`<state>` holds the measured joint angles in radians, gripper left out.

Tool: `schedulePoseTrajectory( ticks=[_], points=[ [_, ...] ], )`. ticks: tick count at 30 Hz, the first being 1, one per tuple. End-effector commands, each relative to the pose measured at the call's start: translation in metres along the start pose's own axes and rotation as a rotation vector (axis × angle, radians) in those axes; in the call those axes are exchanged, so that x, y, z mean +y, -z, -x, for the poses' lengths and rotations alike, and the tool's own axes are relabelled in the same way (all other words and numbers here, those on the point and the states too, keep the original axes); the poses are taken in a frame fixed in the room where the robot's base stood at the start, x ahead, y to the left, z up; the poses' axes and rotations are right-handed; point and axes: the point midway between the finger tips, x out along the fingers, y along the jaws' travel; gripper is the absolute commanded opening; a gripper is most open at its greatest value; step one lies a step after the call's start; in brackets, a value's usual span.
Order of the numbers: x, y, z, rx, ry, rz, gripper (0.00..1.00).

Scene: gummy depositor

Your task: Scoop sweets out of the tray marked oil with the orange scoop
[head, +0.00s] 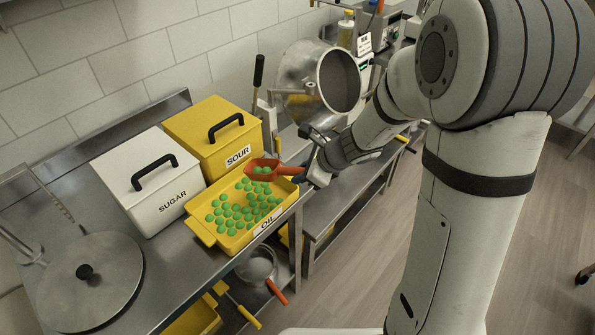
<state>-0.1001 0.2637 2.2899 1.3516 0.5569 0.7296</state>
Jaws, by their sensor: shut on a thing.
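The orange scoop (267,171) is at the back right of the yellow tray marked oil (203,232). Several green sweets (262,169) show in or right at the scoop's bowl. Many more green sweets (233,213) lie loose across the tray floor. My gripper (309,174) is shut on the scoop's handle, just past the tray's right end. The fingers are small and partly hidden by the wrist. I cannot tell whether the scoop touches the tray.
A white box marked sugar (150,208) and a yellow box marked sour (199,130) stand behind the tray. A round metal lid (90,283) lies at the left. A metal drum machine (318,78) stands beyond my gripper. The tray sits at the bench's front edge.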

Motion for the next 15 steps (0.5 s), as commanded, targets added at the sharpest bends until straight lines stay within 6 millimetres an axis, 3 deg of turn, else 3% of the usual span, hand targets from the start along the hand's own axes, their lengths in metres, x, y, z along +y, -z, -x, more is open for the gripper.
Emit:
schedulePoseTrajectory(
  ticks=[1, 6, 15],
  points=[
    [0.009, -0.008, 0.004, 0.009, -0.035, 0.059, 0.00],
    [0.028, -0.011, 0.004, 0.027, -0.099, 0.175, 0.00],
    [0.032, -0.002, -0.007, 0.029, -0.104, 0.187, 0.00]
  ],
)
